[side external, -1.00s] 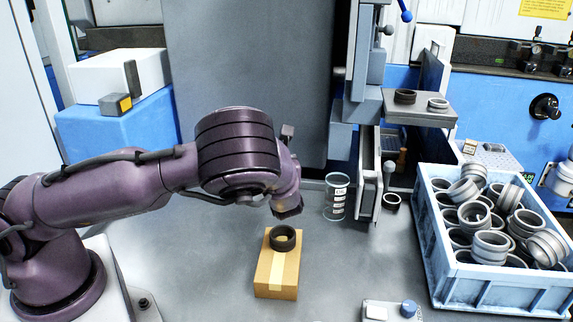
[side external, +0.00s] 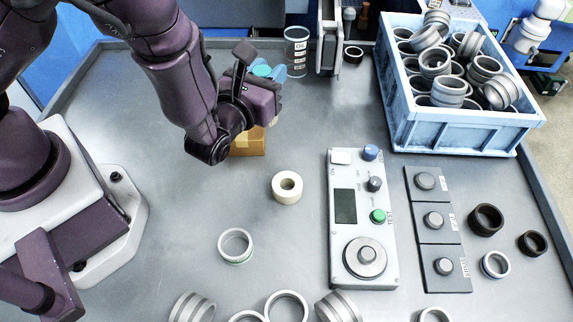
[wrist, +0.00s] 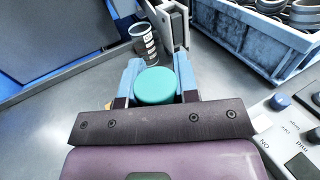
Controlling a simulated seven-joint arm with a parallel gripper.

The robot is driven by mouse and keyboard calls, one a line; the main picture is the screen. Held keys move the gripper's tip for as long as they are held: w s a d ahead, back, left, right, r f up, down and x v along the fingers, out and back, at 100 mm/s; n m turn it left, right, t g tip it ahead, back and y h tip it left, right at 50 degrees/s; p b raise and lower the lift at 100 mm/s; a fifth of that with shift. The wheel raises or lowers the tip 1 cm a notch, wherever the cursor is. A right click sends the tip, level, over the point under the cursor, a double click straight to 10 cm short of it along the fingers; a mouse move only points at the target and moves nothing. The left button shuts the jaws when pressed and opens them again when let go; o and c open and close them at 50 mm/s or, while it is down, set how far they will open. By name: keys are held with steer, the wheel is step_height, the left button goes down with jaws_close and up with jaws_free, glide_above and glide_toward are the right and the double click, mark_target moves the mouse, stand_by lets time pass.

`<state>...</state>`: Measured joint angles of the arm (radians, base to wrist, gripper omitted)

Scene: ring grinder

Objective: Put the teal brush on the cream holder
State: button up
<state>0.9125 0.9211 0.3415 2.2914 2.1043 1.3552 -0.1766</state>
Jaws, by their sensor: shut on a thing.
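The teal brush (wrist: 155,86) shows as a round teal top between the light blue fingers of my gripper (wrist: 156,78) in the wrist view. My gripper is shut on it. In the side external view only a small piece of the teal brush (side external: 262,71) shows beside my gripper's fingers, and its lower part is hidden. The cream holder (side external: 287,187) is a short cream ring-like piece with a central hole. It stands on the grey table in front of my gripper, apart from it, with nothing on it.
A cardboard box (side external: 248,143) is partly hidden behind my gripper. A clear OIL cup (side external: 297,50) stands at the back. A control panel (side external: 362,225) lies right of the cream holder. A blue crate (side external: 455,135) of rings is at the back right. Loose metal rings (side external: 235,245) lie in front.

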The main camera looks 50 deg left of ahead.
steer(key=s+d+r+m+h, duration=0.1)
steer(key=s+d+m+h, duration=0.15)
steer(key=d+h, duration=0.3)
steer(key=s+d+m+h, duration=0.1)
steer(key=d+m+h, duration=0.3)
steer(key=d, duration=0.2)
steer(key=shift+t, duration=0.4)
steer(key=shift+a+f, duration=0.15)
steer(key=shift+f, duration=3.45)
steer(key=o, duration=0.9)
steer(key=shift+f, duration=0.15)
steer(key=shift+o, duration=0.2)
